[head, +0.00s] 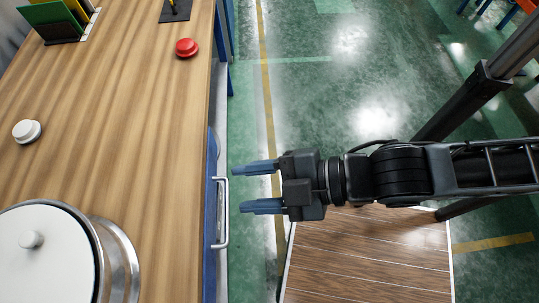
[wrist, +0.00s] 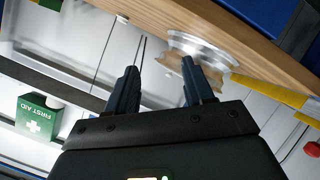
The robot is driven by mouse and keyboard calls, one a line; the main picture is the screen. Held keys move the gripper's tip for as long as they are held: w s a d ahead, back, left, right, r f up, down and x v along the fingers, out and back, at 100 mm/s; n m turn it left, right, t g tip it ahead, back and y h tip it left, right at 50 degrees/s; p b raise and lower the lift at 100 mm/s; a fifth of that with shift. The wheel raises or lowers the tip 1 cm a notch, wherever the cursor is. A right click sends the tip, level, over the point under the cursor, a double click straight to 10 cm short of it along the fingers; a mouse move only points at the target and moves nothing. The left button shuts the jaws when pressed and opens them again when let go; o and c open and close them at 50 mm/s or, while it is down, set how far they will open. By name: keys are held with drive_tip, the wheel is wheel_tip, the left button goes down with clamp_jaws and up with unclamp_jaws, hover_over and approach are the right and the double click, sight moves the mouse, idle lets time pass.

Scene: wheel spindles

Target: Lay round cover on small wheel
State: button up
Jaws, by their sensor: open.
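A white round cover with a small knob (head: 35,258) lies at the lower left of the head view, partly cut off by the frame edge. It rests on or within a shiny metal round body (head: 122,262); I cannot tell whether this is the small wheel. My gripper (head: 239,189) is open and empty, to the right of the cover, beyond the table's edge and near a drawer handle. The wrist view also shows my gripper (wrist: 160,66), with a silver round piece (wrist: 205,48) at the wooden edge beyond its right finger. No other wheel is clearly visible.
The wooden table (head: 110,120) is mostly clear in its middle. A white knob-like piece (head: 27,131), a red button (head: 186,47) and a green and yellow rack (head: 55,22) stand on it. A metal handle (head: 222,212) juts out from the blue front. A first aid box (wrist: 40,117) shows in the wrist view.

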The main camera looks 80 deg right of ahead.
drive_tip(key=s+d+r+m+t+h, duration=0.1)
drive_tip(key=s+d+r+m+h, duration=0.1)
drive_tip(key=s+m, duration=0.4)
drive_tip(key=shift+d+r+m, duration=0.7)
drive_tip(key=shift+r+m, duration=0.3)
drive_tip(key=shift+m, duration=0.7)
drive_tip(key=shift+s, duration=0.1)
